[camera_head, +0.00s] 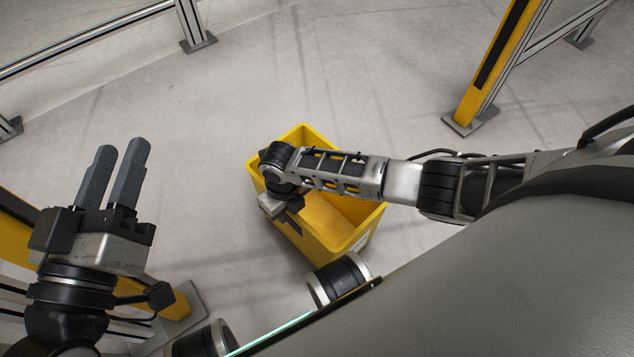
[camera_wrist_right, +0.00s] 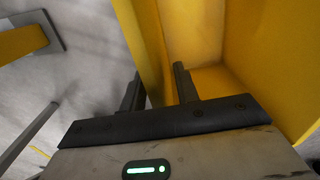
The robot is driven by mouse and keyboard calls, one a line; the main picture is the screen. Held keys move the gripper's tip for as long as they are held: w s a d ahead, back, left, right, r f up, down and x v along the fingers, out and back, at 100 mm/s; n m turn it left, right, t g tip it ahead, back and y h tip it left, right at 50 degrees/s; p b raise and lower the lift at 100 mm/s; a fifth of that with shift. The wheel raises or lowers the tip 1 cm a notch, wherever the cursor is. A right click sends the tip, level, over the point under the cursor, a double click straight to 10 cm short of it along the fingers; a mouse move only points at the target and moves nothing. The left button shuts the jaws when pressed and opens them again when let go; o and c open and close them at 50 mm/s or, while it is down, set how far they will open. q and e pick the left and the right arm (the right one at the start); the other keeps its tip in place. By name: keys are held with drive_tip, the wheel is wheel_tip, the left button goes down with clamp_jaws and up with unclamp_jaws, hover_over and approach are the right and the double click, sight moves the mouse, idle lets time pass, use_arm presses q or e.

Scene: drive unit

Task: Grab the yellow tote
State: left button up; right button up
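The yellow tote (camera_head: 345,243) stands upright on the floor at the centre of the head view, open at the top. My right arm reaches across it from the right, hiding part of its opening. In the right wrist view my right gripper (camera_wrist_right: 159,72) is open, with one finger on each side of a wall of the tote (camera_wrist_right: 145,35). I see no clear contact of both fingers with the wall. In the head view the right fingers are mostly hidden. My left gripper (camera_head: 122,146) is open and empty, left of the tote and apart from it.
A yellow post (camera_head: 492,70) with a metal foot stands at the upper right. A metal rail fence (camera_head: 85,38) runs along the upper left. Another yellow post (camera_head: 165,298) is at the lower left, near my left arm. The grey floor beyond the tote is clear.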

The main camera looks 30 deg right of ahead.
drive_tip(key=shift+f, duration=0.2)
clamp_jaws()
drive_tip(key=shift+a, duration=0.1)
idle(1.2)
